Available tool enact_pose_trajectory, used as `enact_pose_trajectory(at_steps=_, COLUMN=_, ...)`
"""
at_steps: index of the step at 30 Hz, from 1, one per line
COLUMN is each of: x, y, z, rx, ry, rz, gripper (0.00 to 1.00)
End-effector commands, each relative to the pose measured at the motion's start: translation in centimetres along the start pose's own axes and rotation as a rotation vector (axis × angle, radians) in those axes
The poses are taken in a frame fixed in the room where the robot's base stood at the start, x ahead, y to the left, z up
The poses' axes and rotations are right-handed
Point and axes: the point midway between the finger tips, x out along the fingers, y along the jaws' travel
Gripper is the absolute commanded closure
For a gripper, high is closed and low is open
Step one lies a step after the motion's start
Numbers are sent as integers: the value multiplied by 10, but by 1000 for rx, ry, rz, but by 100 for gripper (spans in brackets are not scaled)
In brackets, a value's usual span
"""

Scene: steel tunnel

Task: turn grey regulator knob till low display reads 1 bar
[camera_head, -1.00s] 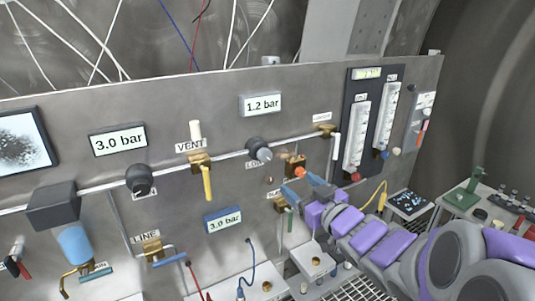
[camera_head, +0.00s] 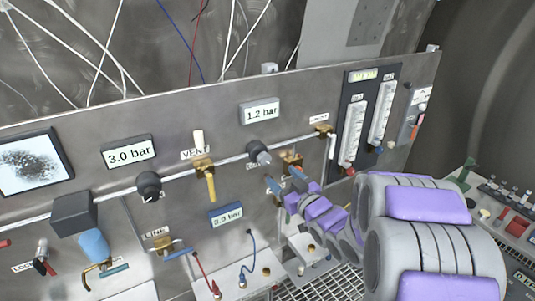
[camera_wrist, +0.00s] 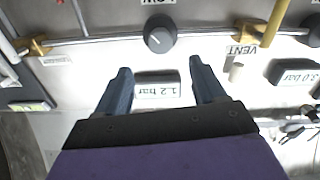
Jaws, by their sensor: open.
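The grey regulator knob (camera_head: 260,153) sits on the pipe along the steel panel, below the low display (camera_head: 261,112), which reads 1.2 bar. In the wrist view, which is upside down, the knob (camera_wrist: 160,39) lies just beyond my fingertips, roughly centred between them. The display (camera_wrist: 158,90) shows between the fingers there. My gripper (camera_head: 285,178) is open and empty, below and a little right of the knob in the head view. Its blue fingers (camera_wrist: 160,68) are apart and do not enclose the knob.
The yellow-handled VENT valve (camera_head: 211,183) is left of the knob. Another display reading 3.0 bar (camera_head: 129,152) and a dark knob (camera_head: 148,185) are farther left. A brass valve (camera_head: 291,162) is close behind my fingers. Flow tubes (camera_head: 352,135) stand at right.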

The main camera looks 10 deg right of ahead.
Motion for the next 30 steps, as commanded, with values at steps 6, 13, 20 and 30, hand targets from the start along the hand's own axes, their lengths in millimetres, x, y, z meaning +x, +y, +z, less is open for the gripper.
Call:
enact_pose_trajectory(at_steps=6, x=9, y=-1, z=-4, rx=-4, ry=-2, rz=-1, gripper=31)
enact_pose_trajectory(at_steps=13, x=46, y=-2, z=0, rx=-4, ry=-1, rz=-3, gripper=31)
enact_pose_trajectory(at_steps=20, x=79, y=-2, z=-1, rx=-7, ry=1, rz=-1, gripper=31)
enact_pose_trajectory(at_steps=30, x=92, y=-1, z=0, rx=-6, ry=-1, rz=2, gripper=31)
